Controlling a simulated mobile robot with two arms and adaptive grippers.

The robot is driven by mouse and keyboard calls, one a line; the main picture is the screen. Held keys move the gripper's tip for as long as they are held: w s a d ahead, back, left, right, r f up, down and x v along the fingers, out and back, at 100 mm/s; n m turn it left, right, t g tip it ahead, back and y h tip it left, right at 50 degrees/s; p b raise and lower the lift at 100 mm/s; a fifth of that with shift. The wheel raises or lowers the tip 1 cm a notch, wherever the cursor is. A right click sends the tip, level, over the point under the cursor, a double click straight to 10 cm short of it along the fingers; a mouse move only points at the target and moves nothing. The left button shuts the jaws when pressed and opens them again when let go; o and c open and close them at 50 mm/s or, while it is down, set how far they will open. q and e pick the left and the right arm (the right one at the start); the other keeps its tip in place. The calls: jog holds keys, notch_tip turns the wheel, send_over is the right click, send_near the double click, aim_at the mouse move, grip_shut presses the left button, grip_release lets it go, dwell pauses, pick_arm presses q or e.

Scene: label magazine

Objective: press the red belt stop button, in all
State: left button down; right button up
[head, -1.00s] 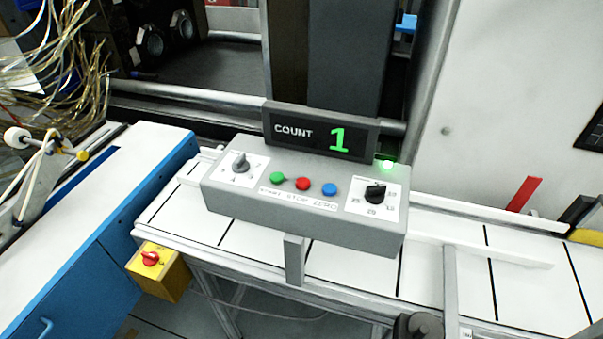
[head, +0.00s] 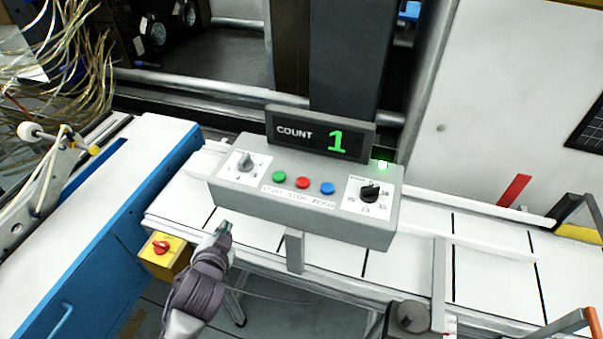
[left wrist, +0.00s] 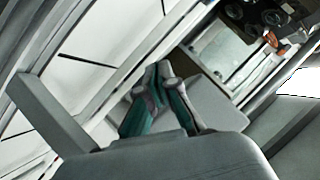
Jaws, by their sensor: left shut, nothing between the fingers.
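The red button (head: 303,183), above the word STOP, is in the middle of a row on a grey control box (head: 300,218). A green button (head: 279,177) is left of it and a blue button (head: 327,188) right of it. My left gripper (head: 225,229) is shut and empty, in front of and below the box's left end, apart from the buttons in the picture. In the left wrist view its teal-tipped fingers (left wrist: 159,98) are together; I cannot make out the red button there. My right gripper is not in view.
Knobs (head: 370,193) flank the buttons. A yellow box with a red knob (head: 161,247) hangs low at left. The white belt (head: 490,265) runs beneath the control box.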

pick_arm(q)
notch_tip(320, 180, up, 12)
jog(key=shift+d+f+t+p, duration=0.15)
jog(key=shift+t+p, duration=0.3)
jog(key=shift+t, duration=0.75)
jog(key=w+d+r+m+t+h, duration=0.1)
jog(key=d+r+m+t+h, duration=0.25)
jog(key=r, duration=0.45)
jog(key=w+d+r+m+t+h, duration=0.2)
jog(key=d+r+m+t, duration=0.15)
jog(key=r, duration=0.45)
jog(key=s+d+r+m+g+h, duration=0.35)
jog(key=d+r+m+h, duration=0.5)
jog(key=m+h, duration=0.35)
jog(key=s+d+m+g+h, duration=0.55)
jog(key=d+m+g, duration=0.45)
jog(key=m+g, duration=0.65)
notch_tip(320, 180, down, 5)
jog(key=s+d+m+y, duration=0.1)
jog(key=d+m+y, duration=0.1)
jog(key=m+y, duration=0.55)
jog(key=w+a+f+m+t+y, duration=0.3)
jog(key=w+a+f+y, duration=0.3)
jog(key=w+a+y, duration=0.3)
jog(key=shift+w+a+m+t+p, duration=0.4)
jog(key=shift+w+a+t, duration=0.3)
jog(key=shift+w+t, duration=0.2)
